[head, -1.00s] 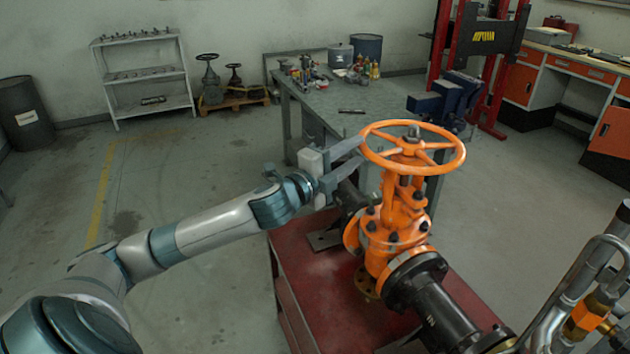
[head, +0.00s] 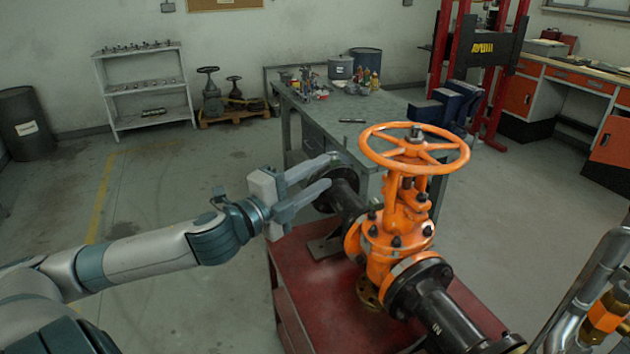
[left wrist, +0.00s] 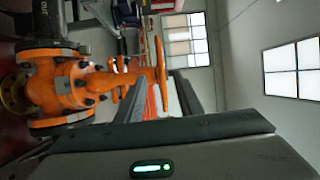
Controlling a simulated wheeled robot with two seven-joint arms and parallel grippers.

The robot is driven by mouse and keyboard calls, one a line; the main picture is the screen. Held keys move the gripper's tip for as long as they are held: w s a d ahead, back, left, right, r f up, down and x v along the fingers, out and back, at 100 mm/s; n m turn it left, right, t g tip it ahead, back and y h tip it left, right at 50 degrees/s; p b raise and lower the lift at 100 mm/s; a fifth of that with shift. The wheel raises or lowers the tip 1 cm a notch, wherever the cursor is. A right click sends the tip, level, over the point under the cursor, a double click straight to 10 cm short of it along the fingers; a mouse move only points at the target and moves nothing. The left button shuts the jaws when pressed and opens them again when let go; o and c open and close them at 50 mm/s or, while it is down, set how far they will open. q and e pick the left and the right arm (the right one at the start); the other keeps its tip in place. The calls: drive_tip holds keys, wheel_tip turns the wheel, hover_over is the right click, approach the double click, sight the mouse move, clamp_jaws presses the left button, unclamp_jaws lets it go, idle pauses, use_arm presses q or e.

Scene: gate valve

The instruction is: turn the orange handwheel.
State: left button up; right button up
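The orange handwheel (head: 414,148) sits level on top of the orange gate valve (head: 390,240) in the head view. My left gripper (head: 331,170) is to the left of the wheel, apart from its rim, with two grey fingers spread open and nothing between them. In the left wrist view, the handwheel (left wrist: 160,75) shows on its side beyond the gripper fingers (left wrist: 155,95), with the valve body (left wrist: 70,85) to the left. My right gripper is not in view.
The valve and its black pipe (head: 445,310) are mounted on a red stand (head: 310,300). A grey workbench (head: 385,110) with small items stands behind. Metal pipes (head: 590,290) are at the lower right. Floor to the left is open.

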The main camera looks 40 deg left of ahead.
use_arm(q)
drive_tip(key=shift+s, duration=0.3)
drive_tip(key=shift+c, duration=0.3)
